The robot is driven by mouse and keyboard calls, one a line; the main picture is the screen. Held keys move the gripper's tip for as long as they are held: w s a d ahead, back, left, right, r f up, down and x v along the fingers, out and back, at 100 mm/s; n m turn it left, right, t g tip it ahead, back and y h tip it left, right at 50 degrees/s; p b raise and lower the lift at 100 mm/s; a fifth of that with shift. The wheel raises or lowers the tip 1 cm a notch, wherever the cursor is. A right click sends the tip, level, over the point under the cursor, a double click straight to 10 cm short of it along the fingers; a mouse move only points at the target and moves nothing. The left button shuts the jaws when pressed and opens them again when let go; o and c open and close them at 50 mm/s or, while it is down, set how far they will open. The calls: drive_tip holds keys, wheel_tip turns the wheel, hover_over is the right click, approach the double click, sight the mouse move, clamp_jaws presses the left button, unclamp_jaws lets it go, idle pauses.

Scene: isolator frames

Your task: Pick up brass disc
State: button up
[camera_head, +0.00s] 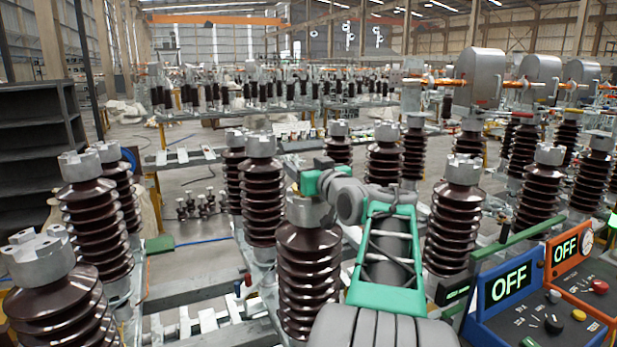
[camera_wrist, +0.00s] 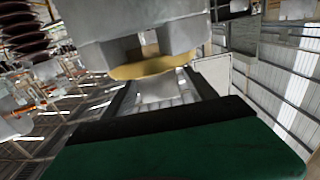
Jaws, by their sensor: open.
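The brass disc (camera_wrist: 153,66) shows in the wrist view as a flat golden edge against the grey castellated metal cap (camera_wrist: 115,30), partly hidden by the cap's prongs. My gripper (camera_wrist: 157,84) is open, with its dark fingers on both sides just below the disc in that view. The fingers look close to the disc, but I cannot tell whether they touch it. In the head view my green gripper (camera_head: 306,180) is just above the cap (camera_head: 308,212) of a brown ribbed insulator (camera_head: 309,265).
Other brown insulators with notched metal caps stand close by on the left (camera_head: 262,200), behind (camera_head: 384,160) and on the right (camera_head: 452,222). A blue control box (camera_head: 510,290) and an orange one (camera_head: 567,250), both reading OFF, are at the lower right.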

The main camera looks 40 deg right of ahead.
drive_tip(key=shift+w, duration=0.2)
drive_tip(key=shift+s, duration=0.1)
drive_tip(key=shift+c, duration=0.3)
clamp_jaws()
idle(0.4)
drive_tip(key=shift+r, duration=0.15)
